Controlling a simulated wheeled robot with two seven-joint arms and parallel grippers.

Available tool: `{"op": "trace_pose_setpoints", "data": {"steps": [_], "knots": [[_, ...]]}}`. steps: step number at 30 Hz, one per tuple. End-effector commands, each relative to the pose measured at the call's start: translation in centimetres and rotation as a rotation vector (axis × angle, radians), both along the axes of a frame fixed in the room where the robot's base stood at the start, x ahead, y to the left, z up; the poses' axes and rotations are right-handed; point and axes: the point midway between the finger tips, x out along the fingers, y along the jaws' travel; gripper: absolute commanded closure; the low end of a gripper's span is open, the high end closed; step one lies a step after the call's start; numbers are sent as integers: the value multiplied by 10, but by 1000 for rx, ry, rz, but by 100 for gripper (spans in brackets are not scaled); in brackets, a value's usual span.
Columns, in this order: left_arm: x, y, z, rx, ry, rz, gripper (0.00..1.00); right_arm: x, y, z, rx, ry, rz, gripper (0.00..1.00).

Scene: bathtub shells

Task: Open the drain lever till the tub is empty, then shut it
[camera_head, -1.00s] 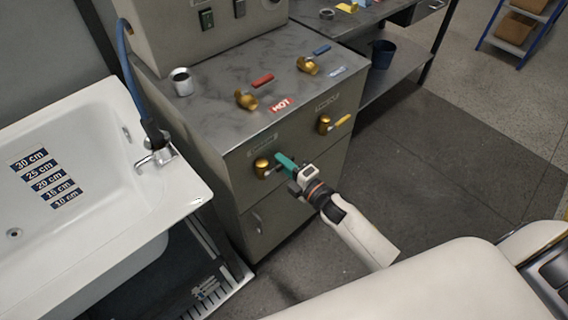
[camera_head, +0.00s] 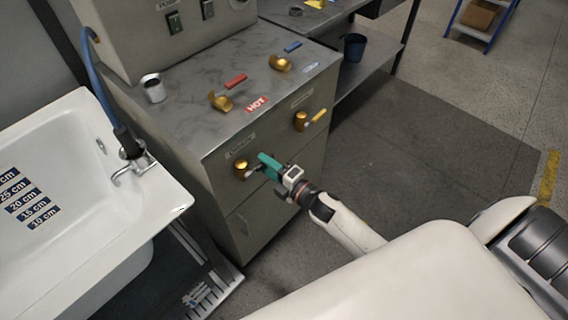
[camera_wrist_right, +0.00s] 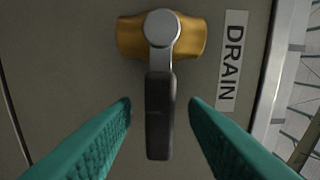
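The drain valve is a brass body (camera_head: 241,169) on the cabinet's front face, with a grey lever ending in a dark grip (camera_wrist_right: 160,115). In the right wrist view the lever runs parallel to the "DRAIN" label (camera_wrist_right: 233,60). My right gripper (camera_head: 265,161) has teal fingers that stand open on both sides of the dark grip, with gaps on each side. The white tub (camera_head: 95,215) is at the left, with depth marks from 10 cm up on its inner wall. I make out no water surface; its left part is cut off. My left gripper is out of view.
A yellow-handled valve (camera_head: 302,121) sits to the right on the same cabinet (camera_head: 200,120). Red-handled (camera_head: 221,101) and blue-handled (camera_head: 281,63) valves and a metal cup (camera_head: 153,88) are on top. A chrome spout (camera_head: 133,165) is at the tub rim. Floor to the right is clear.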

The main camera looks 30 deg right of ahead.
Motion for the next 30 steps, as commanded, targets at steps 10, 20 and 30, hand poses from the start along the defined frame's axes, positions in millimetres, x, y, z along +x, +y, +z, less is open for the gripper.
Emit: {"op": "trace_pose_setpoints", "data": {"steps": [10,20,30], "knots": [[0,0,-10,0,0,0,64,-70,-25,-3,-2,3,1,60],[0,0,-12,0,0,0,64,-97,-35,-1,-2,0,1,60],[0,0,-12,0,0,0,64,-97,-35,0,-1,1,1,60]]}}
